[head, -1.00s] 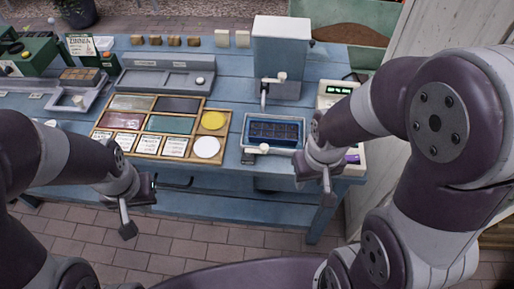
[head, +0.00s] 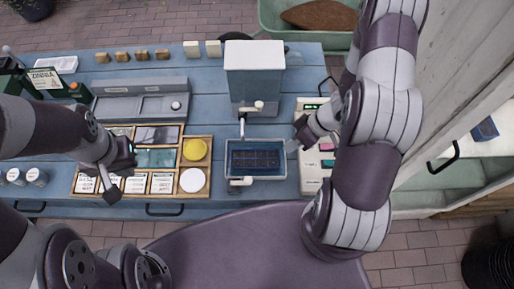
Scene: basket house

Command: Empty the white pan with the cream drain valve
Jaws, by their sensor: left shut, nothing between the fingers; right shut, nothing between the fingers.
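The pale pan (head: 270,176) stands on the blue bench under the grey dispenser box. A dark blue celled tray (head: 254,159) sits inside it; I cannot tell how much water the pan holds. The cream drain valve (head: 241,181) is at the pan's front left edge. My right gripper (head: 293,146) is shut and empty, close to the pan's right rim; I cannot tell whether it touches. My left gripper (head: 108,192) is shut and empty over the left end of the wooden compartment tray, well left of the pan.
The dispenser box (head: 254,70) with its cream-handled tap (head: 256,106) stands behind the pan. A wooden tray (head: 210,160) with yellow and white discs lies to its left. A pale device (head: 313,180) stands to its right. A green tub (head: 290,25) is behind the bench.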

